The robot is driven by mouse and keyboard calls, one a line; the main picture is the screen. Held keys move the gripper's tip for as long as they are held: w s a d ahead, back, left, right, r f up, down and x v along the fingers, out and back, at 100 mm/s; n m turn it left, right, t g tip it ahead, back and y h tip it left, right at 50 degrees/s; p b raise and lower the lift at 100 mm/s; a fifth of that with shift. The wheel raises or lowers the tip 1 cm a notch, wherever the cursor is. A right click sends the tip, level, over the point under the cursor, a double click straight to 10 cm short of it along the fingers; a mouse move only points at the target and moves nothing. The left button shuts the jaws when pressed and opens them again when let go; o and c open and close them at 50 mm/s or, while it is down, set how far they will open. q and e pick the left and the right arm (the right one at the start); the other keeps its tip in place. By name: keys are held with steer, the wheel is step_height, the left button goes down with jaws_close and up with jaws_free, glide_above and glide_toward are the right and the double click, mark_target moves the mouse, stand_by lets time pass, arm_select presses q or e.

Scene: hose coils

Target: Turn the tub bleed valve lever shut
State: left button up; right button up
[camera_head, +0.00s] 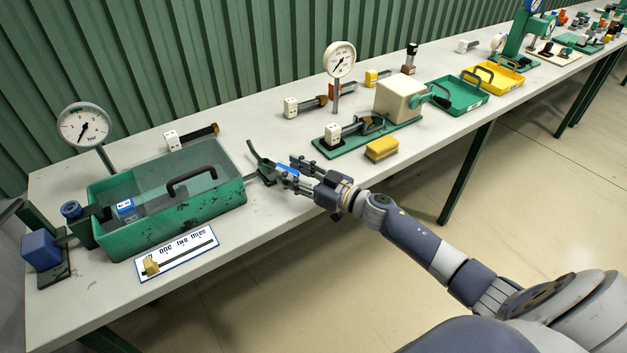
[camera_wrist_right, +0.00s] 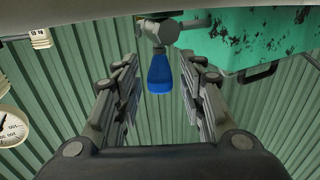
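The green tub (camera_head: 190,220), with a black carry handle, stands on the bench at the left; it also shows at the top right of the right wrist view (camera_wrist_right: 240,42). The bleed valve's blue lever (camera_head: 287,169) is just right of the tub. In the wrist view the blue lever (camera_wrist_right: 160,75) points down from a grey valve body (camera_wrist_right: 160,32). My right gripper (camera_head: 290,172) is open, with its fingers on either side of the lever (camera_wrist_right: 160,85). Gaps show between lever and both fingers. My left gripper is out of view.
A pressure gauge (camera_head: 84,125) stands behind the tub. A label plate (camera_head: 178,254) lies in front. A blue block (camera_head: 40,250) is at far left. A green base (camera_head: 370,139) with fittings and a yellow sponge (camera_head: 382,148) are to the right.

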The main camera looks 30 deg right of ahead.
steer(key=v, duration=1)
steer(key=shift+s, duration=0.2)
